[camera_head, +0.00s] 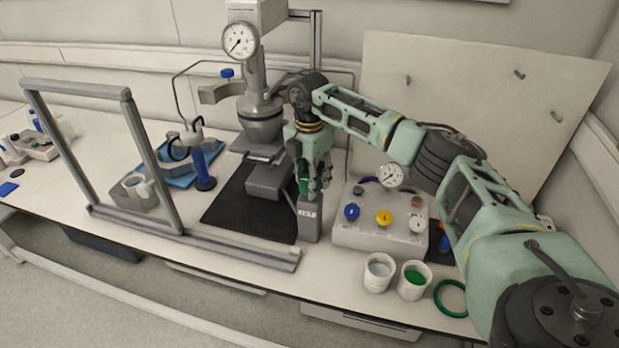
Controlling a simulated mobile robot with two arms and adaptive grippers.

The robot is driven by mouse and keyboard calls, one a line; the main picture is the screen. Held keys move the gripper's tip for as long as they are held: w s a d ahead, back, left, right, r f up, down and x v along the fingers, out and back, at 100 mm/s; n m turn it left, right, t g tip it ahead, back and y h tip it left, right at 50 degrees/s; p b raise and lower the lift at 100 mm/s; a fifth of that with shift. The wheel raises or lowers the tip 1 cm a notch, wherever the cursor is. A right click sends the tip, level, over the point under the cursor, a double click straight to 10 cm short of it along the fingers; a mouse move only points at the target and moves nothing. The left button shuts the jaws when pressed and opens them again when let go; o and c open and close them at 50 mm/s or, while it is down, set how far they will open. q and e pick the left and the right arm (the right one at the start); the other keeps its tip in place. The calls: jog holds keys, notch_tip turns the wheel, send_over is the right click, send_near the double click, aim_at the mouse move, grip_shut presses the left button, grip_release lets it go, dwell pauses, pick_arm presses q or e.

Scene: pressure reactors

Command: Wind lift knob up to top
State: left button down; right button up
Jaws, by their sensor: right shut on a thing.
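The lift knob (303,172) is green and sits at the top of a grey post (309,215) with a small label, at the front right of the black mat. My right gripper (313,187) points down over the post and is shut on the lift knob. Its fingers hide much of the knob. The reactor vessel (261,118) hangs below a pressure gauge (240,41). Under it is a grey lift (267,182) with a flat plate (258,150) near the vessel's bottom. I cannot tell whether they touch. My left gripper is not in view.
A control box (375,236) with coloured knobs stands right of the post. Two white cups (378,272) (413,281) and a green ring (451,298) lie in front of it. A grey frame (135,150) stands at left. A large panel (470,110) leans behind my right arm.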

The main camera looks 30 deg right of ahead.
jog(key=shift+a, duration=0.1)
dwell(0.3)
jog(key=o, duration=1.1)
jog(key=shift+w, duration=0.1)
jog(key=shift+o, duration=0.2)
jog(key=shift+r, duration=0.1)
notch_tip(320, 180, up, 12)
